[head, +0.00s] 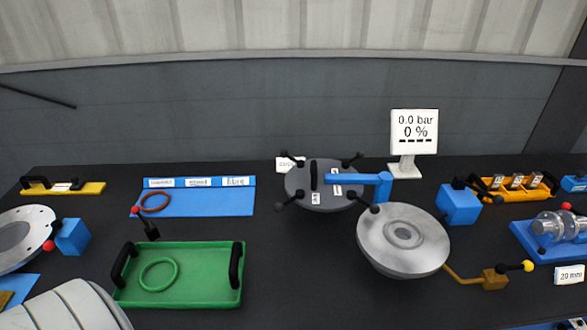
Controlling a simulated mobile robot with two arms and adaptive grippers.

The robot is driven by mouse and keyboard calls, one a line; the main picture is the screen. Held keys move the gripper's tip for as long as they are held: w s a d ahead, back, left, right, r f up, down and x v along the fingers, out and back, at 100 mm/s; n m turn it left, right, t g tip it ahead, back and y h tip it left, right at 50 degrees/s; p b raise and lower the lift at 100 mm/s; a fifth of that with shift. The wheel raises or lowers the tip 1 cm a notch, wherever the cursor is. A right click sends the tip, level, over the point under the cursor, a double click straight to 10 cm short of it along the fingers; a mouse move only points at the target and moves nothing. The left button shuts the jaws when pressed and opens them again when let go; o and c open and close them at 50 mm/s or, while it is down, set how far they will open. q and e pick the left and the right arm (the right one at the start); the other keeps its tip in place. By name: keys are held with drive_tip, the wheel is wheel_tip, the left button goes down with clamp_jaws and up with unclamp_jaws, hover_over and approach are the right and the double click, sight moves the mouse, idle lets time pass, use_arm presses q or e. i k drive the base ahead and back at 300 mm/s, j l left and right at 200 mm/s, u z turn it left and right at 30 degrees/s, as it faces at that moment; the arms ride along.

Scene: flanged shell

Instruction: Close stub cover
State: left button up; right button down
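The stub cover appears to be the dark grey round plate (304,199) with a black bar handle and several black knobs around its edge. It is carried by a blue swing arm (375,178) at the back centre of the table. A silver round flanged stub (380,236) with a ringed centre opening stands in front of it and to the right. The cover sits behind and to the left of the stub, apart from its opening, so the stub's top face is uncovered. Neither of my grippers is in view.
A green tray (205,291) holding a green ring stands front left. A blue mat (214,204) with a brown ring lies behind it. A display (414,124) reads 0.0 bar, 0 %. A brass valve with a yellow-tipped lever (495,279) sits right of the stub.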

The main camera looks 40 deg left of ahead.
sight(325, 185)
drive_tip(key=u, duration=0.85)
drive_tip(key=i+l, duration=0.1)
